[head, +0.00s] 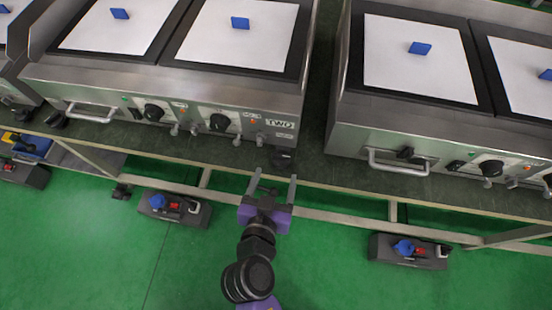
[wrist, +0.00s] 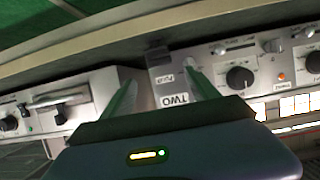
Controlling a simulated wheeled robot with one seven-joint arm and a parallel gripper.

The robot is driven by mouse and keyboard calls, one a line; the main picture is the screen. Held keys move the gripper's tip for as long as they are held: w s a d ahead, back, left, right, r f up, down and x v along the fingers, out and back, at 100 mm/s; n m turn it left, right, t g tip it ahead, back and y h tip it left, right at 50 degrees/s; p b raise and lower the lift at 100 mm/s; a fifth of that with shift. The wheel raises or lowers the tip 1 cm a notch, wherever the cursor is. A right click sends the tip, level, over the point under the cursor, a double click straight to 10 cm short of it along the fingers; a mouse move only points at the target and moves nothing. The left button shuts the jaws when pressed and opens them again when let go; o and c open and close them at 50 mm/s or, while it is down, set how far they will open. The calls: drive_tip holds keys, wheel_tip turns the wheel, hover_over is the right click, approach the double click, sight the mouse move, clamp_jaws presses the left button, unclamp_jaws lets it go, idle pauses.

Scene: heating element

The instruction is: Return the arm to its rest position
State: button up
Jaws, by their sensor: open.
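My gripper (head: 273,178) is in the lower middle of the head view, in front of the bench edge. Its two fingers are spread apart, with nothing between them. My purple and black arm runs down from it to the bottom edge. In the wrist view my gripper (wrist: 160,77) shows two fingers pointing toward the front of the appliance labelled TWO (wrist: 172,100). That appliance (head: 277,124) stands behind and left of the gripper in the head view. I cannot tell from the frames how wide the gap to its panel is.
The bench edge (head: 330,184) runs across in front of the appliances. A second steel appliance (head: 361,140) stands at the right. Dark power boxes (head: 172,208) (head: 408,251) sit low below the bench. The green floor (head: 330,270) beside my arm is clear.

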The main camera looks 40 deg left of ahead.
idle(0.3)
wheel_tip(320, 180, up, 4)
drive_tip(key=s+a+n+g+y, duration=0.1)
drive_tip(key=s+a+n+y, duration=0.1)
drive_tip(key=s+n+y, duration=0.15)
drive_tip(key=s+d+r+m+t+h+p, duration=0.1)
drive_tip(key=d+r, duration=0.3)
drive_tip(key=d, duration=0.5)
drive_tip(key=s+d+r+m+t+h+p, duration=0.1)
drive_tip(key=d+r+t, duration=0.15)
drive_tip(key=d, duration=0.65)
drive_tip(key=s+d+r+m+t+h+p, duration=0.1)
drive_tip(key=s+d+r+m, duration=0.1)
drive_tip(key=d+r, duration=0.5)
drive_tip(key=s+d+m+h+p, duration=0.1)
drive_tip(key=s+d+m+h, duration=0.1)
drive_tip(key=d, duration=0.6)
drive_tip(key=s+d+r+m+h+p, duration=0.1)
drive_tip(key=s+d+m+h, duration=0.2)
drive_tip(key=s+d+h, duration=0.2)
drive_tip(key=s+d, duration=0.1)
drive_tip(key=d, duration=0.1)
drive_tip(key=shift+s+d+r, duration=0.2)
drive_tip(key=shift+d, duration=0.15)
